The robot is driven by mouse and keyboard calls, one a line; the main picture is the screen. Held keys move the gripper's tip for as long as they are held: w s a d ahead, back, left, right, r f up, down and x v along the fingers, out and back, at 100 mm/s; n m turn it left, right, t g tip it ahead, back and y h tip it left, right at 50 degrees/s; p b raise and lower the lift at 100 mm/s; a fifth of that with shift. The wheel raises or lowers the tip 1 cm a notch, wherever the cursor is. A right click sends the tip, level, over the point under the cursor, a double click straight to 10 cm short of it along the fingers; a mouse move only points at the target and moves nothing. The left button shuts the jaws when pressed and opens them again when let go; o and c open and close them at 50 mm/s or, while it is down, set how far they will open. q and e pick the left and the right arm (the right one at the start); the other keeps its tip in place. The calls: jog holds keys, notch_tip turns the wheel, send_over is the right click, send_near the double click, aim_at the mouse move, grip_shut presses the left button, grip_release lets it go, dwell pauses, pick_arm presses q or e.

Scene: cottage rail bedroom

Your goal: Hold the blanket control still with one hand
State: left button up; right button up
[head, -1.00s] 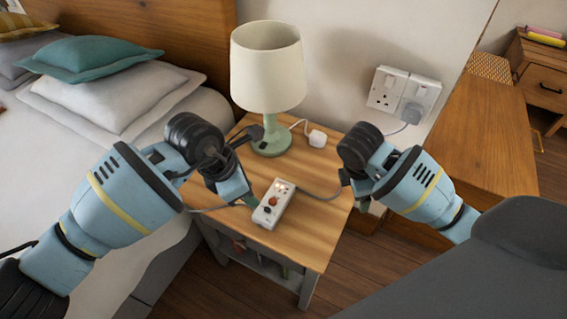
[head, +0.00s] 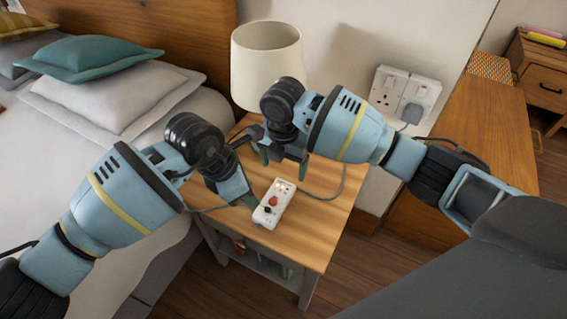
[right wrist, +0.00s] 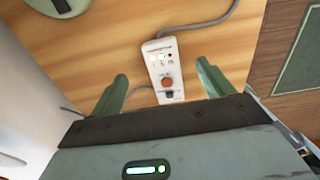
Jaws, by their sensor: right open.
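The blanket control (head: 272,206) is a white handset with a red button and small lights, lying on the wooden bedside table (head: 305,235). Its grey cable leaves from the lit end. My left gripper (head: 245,196) is low at the control's left side; whether it touches or grips is hard to tell. My right gripper (head: 283,162) is open and empty above the table, just beyond the control's lit end. In the right wrist view the control (right wrist: 163,65) appears between and beyond the two spread green fingers (right wrist: 163,87).
A lamp with a cream shade (head: 266,65) stands behind my right gripper, its base mostly hidden. A wall socket (head: 405,95) with a grey plug is at right. The bed (head: 70,170) borders the table at left. The table's front right is clear.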

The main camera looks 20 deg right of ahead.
aim_at(283, 186)
jog(key=shift+f, duration=3.95)
jog(key=c, duration=1.1)
jog(key=shift+c, duration=0.2)
